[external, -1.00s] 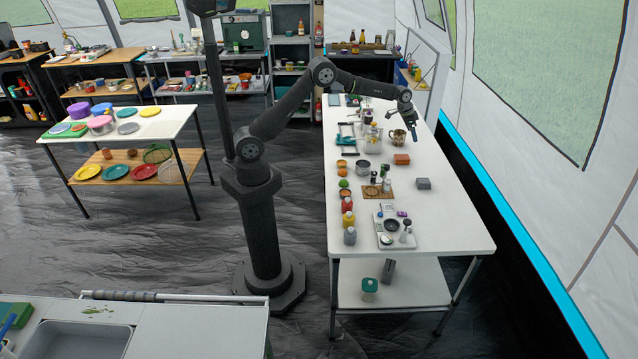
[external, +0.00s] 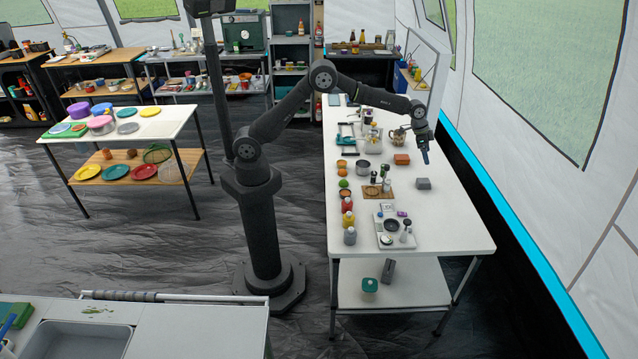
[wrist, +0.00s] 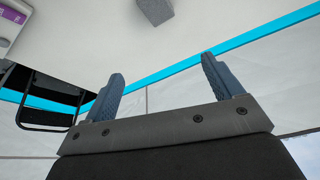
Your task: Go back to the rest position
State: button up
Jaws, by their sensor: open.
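My gripper (external: 425,155) hangs at the end of my outstretched arm over the right side of the long white table (external: 455,225). In the wrist view my gripper (wrist: 158,85) shows two blue-grey fingers spread apart, with nothing between them. In the external view the fingers point down, above and behind the grey block (external: 423,184) and right of the brown-red block (external: 402,160). The grey block also shows at the top of the wrist view (wrist: 154,10).
Bottles, fruit, a pot (external: 362,168) and a scale (external: 391,232) fill the table's left half. The table's right front is bare. The tent wall (external: 540,150) rises beyond its right edge.

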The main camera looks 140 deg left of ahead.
jog(key=w+d+m, duration=0.2)
jog(key=w+d, duration=0.3)
jog(key=d, duration=0.5)
jog(key=w+d+r+m+h, duration=0.1)
jog(key=w+d, duration=0.4)
jog(key=d, duration=0.5)
jog(key=w+d+m+h, duration=0.1)
jog(key=w+d+m, duration=0.2)
jog(key=w+d, duration=0.3)
jog(key=d, duration=0.4)
jog(key=shift+r+t, duration=0.2)
jog(key=shift+t, duration=0.1)
jog(key=shift+a, duration=0.1)
jog(key=s+a+n, duration=0.1)
jog(key=s+a, duration=0.3)
jog(key=a, duration=0.5)
jog(key=s+a+n+y, duration=0.1)
jog(key=s+a, duration=0.3)
jog(key=a, duration=0.5)
jog(key=shift+a+f+n, duration=0.35)
jog(key=shift+f+n, duration=0.1)
jog(key=shift+n, duration=0.35)
jog(key=shift+w, duration=0.1)
